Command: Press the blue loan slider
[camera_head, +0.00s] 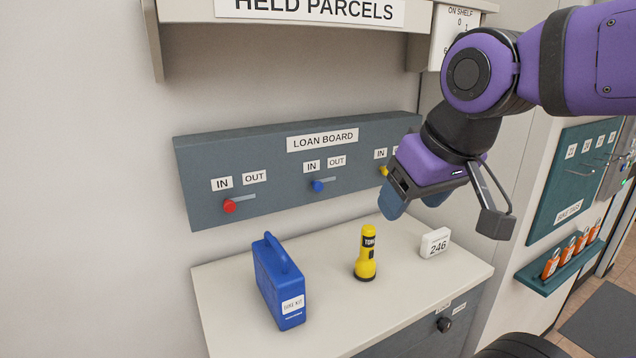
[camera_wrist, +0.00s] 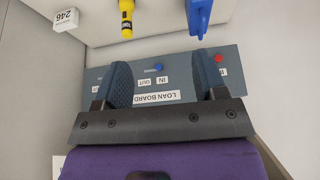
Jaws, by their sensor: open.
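The grey loan board (camera_head: 260,155) is on the wall and carries red, blue and yellow sliders. The blue loan slider (camera_head: 318,186) is the middle one, its knob at the left end of its slot, below the IN label. In the wrist view the blue slider (camera_wrist: 159,67) appears between my fingers, with the board upside down. My gripper (camera_head: 414,203) is open and empty, in front of the board's right end, to the right of the blue slider and apart from it. It partly hides the yellow slider (camera_head: 384,171).
The red slider (camera_head: 230,206) is at the board's left. Below, the counter (camera_head: 350,318) holds a blue case (camera_head: 278,285), a yellow flashlight (camera_head: 366,255) and a small white 246 block (camera_head: 435,243). A shelf (camera_head: 290,22) overhangs above. Space directly before the blue slider looks clear.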

